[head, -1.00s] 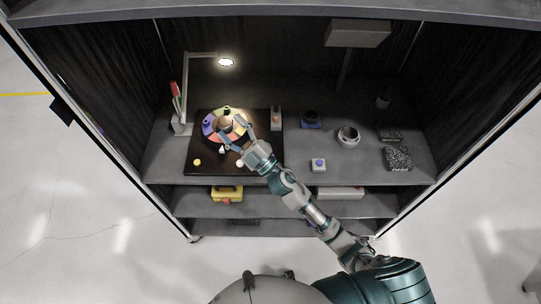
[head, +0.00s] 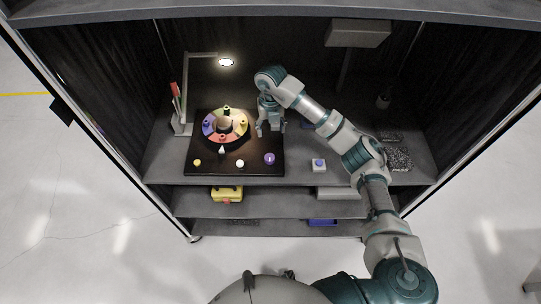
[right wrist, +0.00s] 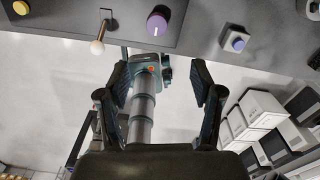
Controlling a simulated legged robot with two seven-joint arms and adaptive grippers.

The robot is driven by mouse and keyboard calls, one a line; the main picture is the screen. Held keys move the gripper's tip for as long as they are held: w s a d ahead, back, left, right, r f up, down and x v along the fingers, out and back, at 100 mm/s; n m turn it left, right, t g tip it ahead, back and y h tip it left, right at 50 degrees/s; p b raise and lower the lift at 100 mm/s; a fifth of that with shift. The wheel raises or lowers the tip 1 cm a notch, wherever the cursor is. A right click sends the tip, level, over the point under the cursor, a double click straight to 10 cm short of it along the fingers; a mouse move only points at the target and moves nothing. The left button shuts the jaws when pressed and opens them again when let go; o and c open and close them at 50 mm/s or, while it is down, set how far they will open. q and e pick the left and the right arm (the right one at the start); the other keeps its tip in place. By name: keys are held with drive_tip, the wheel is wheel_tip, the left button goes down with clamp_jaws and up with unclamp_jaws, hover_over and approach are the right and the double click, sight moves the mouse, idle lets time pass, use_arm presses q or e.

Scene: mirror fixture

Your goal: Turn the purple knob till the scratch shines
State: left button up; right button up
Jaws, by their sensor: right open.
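The purple knob (head: 269,158) stands at the front right of the black board (head: 215,165). It also shows at the top of the right wrist view (right wrist: 157,22). My right gripper (head: 270,132) is open and empty, over the board's right side and a little behind the knob in the head view. In the right wrist view its fingers (right wrist: 160,78) are spread apart below the knob, not around it. A coloured ring (head: 210,134) with a rounded piece in its middle (head: 224,124) lies on the board. I cannot make out a scratch. My left gripper is out of view.
A blue-topped button box (head: 319,165) is to the right. A lit lamp (head: 226,62) hangs over the board. Shelf walls close in both sides.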

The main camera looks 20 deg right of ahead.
sight(270, 157)
drive_tip(key=f, duration=0.5)
drive_tip(key=f+p, duration=0.1)
drive_tip(key=f, duration=0.4)
drive_tip(key=f+p, duration=0.1)
drive_tip(key=f, duration=0.5)
drive_tip(key=shift+a, duration=0.25)
drive_tip(key=c, duration=1.1)
